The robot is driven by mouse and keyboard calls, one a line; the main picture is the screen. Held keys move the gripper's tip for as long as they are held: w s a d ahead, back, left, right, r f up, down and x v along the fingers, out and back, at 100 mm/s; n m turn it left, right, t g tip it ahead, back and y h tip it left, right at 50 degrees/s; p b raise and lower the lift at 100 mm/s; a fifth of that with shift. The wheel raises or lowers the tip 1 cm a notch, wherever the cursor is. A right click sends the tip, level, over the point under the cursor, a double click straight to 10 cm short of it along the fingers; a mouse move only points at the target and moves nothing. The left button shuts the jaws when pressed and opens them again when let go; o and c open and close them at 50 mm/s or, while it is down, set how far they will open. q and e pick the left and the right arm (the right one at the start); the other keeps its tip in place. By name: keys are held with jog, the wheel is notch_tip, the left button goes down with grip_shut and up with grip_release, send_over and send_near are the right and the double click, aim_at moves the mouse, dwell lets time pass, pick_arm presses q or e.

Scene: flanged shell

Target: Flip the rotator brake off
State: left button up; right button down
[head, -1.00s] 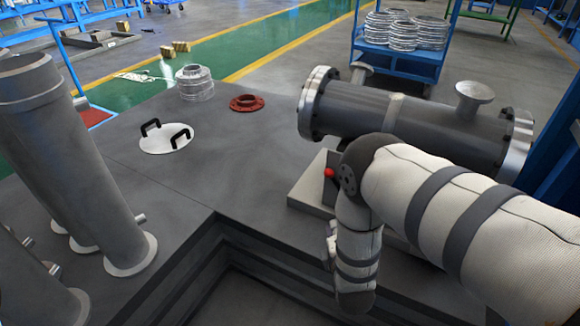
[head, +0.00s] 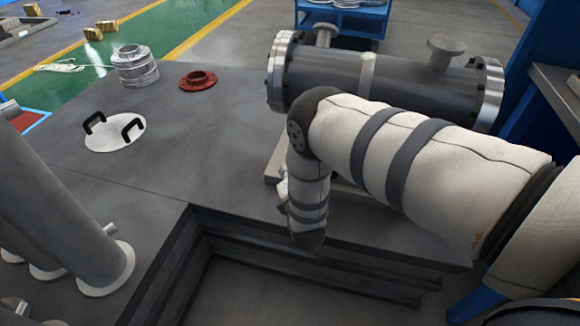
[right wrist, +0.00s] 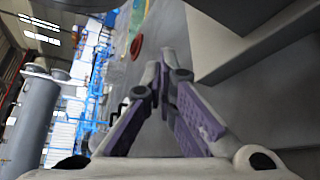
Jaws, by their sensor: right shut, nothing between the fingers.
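The flanged shell (head: 330,75) is a grey cylinder with bright end flanges and two stubs on top, lying on a light base (head: 275,165) at the back right of the grey platform. The brake with its red knob does not show now; my right arm covers that area in the head view. My right gripper (right wrist: 162,65) shows in the right wrist view with its purple-padded fingers shut and nothing between them. A grey block (right wrist: 235,45) is close on its right, apart from the fingertips. In the head view the gripper is mostly hidden by my arm. My left gripper is not in view.
A white lid with black handles (head: 115,135), a metal ring stack (head: 135,68) and a red flange (head: 198,80) stand left. A tall grey pipe (head: 60,220) stands at the left edge.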

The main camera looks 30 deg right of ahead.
jog(key=f+b+x, duration=0.1)
jog(key=b+x, duration=0.1)
jog(key=x, duration=0.6)
pick_arm(q)
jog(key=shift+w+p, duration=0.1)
jog(key=shift+p, duration=1.1)
pick_arm(e)
jog(key=s+d+r, duration=0.2)
jog(key=r, duration=0.1)
jog(key=shift+s+d, duration=0.25)
jog(key=shift+s, duration=0.15)
